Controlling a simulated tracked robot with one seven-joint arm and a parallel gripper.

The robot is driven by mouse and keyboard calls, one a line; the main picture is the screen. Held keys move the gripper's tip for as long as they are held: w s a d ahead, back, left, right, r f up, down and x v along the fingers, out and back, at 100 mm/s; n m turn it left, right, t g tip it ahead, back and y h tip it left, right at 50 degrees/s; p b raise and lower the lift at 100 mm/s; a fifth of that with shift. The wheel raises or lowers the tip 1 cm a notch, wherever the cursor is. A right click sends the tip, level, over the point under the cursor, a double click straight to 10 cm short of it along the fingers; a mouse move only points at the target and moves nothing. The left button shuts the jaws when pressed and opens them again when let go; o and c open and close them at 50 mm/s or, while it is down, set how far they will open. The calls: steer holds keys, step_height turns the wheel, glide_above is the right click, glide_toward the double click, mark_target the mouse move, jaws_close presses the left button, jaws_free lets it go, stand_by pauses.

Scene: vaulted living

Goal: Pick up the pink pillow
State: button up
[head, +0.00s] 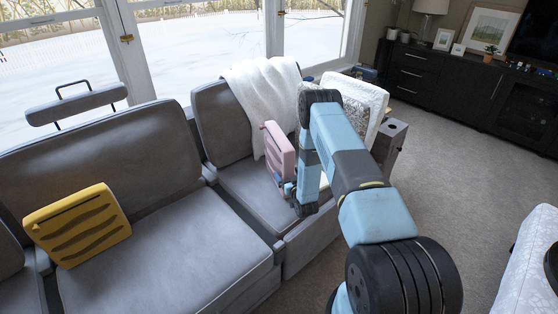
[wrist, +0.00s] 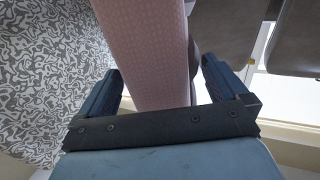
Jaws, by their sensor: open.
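The pink pillow (head: 278,151) stands upright on the right seat of the grey sofa in the head view, partly hidden by my arm. My gripper (head: 290,190) is at its near right side, low over the seat. In the wrist view the pillow (wrist: 148,50) runs between the two dark blue fingers of my gripper (wrist: 162,85). The fingers are apart, with one on each side of the pillow. A gap shows between the pillow and the right finger; whether the left finger touches it I cannot tell.
A patterned pillow (wrist: 50,70) lies close to the left finger. A white throw (head: 262,90) hangs over the sofa back (head: 222,125). A white-edged cushion (head: 362,95) is behind my arm. A yellow pillow (head: 78,226) is on the left seat. Carpet (head: 460,165) is open at right.

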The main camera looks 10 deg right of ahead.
steer(key=shift+w+a, duration=0.1)
steer(key=shift+w, duration=0.9)
steer(key=shift+r, duration=0.1)
steer(key=c, duration=1.2)
